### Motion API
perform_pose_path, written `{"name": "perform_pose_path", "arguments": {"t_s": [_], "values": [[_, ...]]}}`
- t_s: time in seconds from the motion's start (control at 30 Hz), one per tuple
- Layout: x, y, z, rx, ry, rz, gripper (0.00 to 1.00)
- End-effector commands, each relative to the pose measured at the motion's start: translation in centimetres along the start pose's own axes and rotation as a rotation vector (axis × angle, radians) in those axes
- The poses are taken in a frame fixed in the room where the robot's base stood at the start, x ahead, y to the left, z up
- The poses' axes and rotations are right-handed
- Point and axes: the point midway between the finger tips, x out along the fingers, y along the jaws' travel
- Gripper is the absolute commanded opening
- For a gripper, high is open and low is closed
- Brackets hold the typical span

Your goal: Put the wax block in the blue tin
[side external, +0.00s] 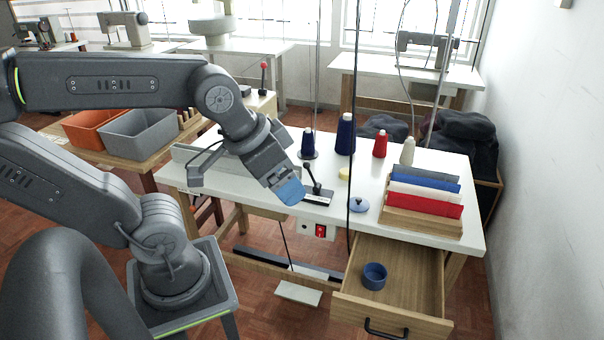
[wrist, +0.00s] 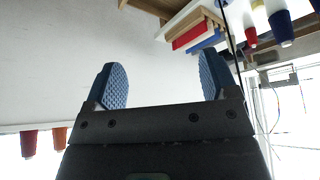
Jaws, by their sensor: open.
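A small pale yellow block, apparently the wax block (side external: 344,173), lies on the white table in the side external view, right of the black lever device. The blue tin (side external: 375,276) stands uncovered inside the open drawer below the table's front edge; its contents cannot be made out.
The open wooden drawer (side external: 421,292) juts out at the front. A black lever device (side external: 316,187) stands beside my gripper. Thread cones (side external: 345,134) line the back, and folded cloths (side external: 424,199) fill the right. A black cable (side external: 355,120) hangs in front of the table.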

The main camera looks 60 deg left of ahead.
Motion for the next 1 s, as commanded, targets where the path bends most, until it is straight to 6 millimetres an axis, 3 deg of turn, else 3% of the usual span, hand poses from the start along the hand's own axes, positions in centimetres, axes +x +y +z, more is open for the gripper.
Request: {"name": "perform_pose_path", "arguments": {"t_s": [0.33,0.47,0.57,0.77,1.0], "values": [[0.0,0.0,-0.1,-0.002,0.001,-0.001,0.80],[0.2,-0.4,-1.4,-0.018,-0.001,-0.010,0.80],[0.8,-1.3,-4.0,-0.048,-0.002,-0.027,0.80],[4.2,-4.9,-11.5,-0.138,0.001,-0.077,0.80],[10.9,-11.4,-18.8,-0.245,0.008,-0.137,0.80]]}}
